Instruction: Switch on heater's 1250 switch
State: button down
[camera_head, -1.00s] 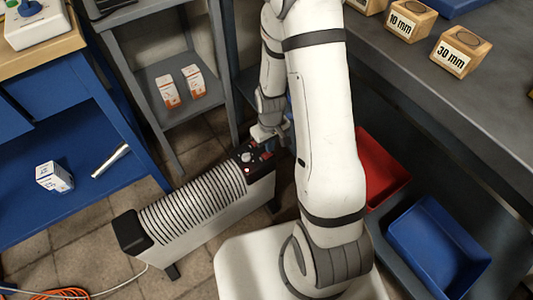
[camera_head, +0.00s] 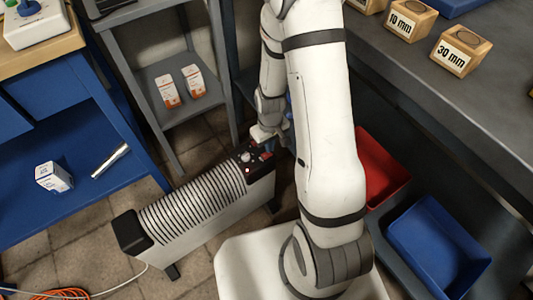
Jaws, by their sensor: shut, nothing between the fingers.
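A white heater (camera_head: 205,228) with a slatted top and black ends stands on the tiled floor, left of my arm. Its black control panel (camera_head: 249,160) is at the far right end. The panel has a pale round knob (camera_head: 246,157), red switches (camera_head: 266,155) and a small lit red lamp (camera_head: 248,170). The switch labels are too small to read, so I cannot tell which one is 1250. My gripper (camera_head: 284,147) is at the panel's far right edge, close to the red switches. My arm partly hides its fingers. Contact with a switch cannot be made out.
A grey shelf unit (camera_head: 180,130) holding two small boxes stands behind the heater. A blue shelf (camera_head: 100,195) is at the left.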

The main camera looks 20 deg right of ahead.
jog(key=shift+f+b, duration=0.6)
jog(key=shift+f, duration=0.2)
jog(key=shift+r, duration=0.1)
jog(key=shift+r+p, duration=2.75)
jog(key=shift+r, duration=0.7)
jog(key=s+r+m+t+p, duration=0.1)
jog(key=s+r+m+p, duration=0.15)
jog(key=r+p, duration=1.8)
jog(key=s+r+p, duration=0.3)
jog(key=s+r, duration=0.2)
jog(key=r, duration=1.1)
jog(key=s+r+m+t+p, duration=0.1)
jog(key=s+r+p, duration=0.2)
jog(key=r, duration=1.4)
jog(key=s, duration=0.3)
jog(key=shift+s+r+t, duration=0.15)
jog(key=shift+s+t, duration=0.1)
jog(key=shift+t, duration=0.05)
